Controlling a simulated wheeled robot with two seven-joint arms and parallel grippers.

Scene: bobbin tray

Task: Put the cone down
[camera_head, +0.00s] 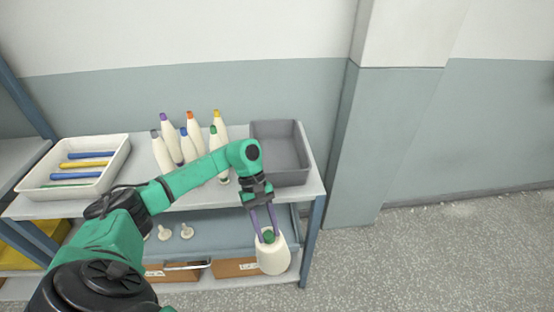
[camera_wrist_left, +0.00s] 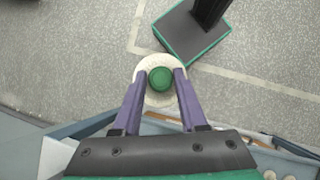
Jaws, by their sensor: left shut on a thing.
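The cone (camera_head: 272,257) is white with a green top and hangs upright in front of the shelf's front edge. My left gripper (camera_head: 268,231) is shut on the cone near its green top. In the left wrist view the cone (camera_wrist_left: 151,101) sits between the two purple fingers of my left gripper (camera_wrist_left: 160,82), with grey floor beyond it. The cone's lower part is hidden in that view. My right gripper is in neither view.
The top shelf (camera_head: 190,203) holds a grey bin (camera_head: 304,152) at right, several white cones (camera_head: 164,154) with coloured tops, and a white tray (camera_head: 118,150) of coloured rods at left. Cardboard boxes (camera_head: 235,268) stand on the lower shelf. A grey wall pillar stands right of the shelf.

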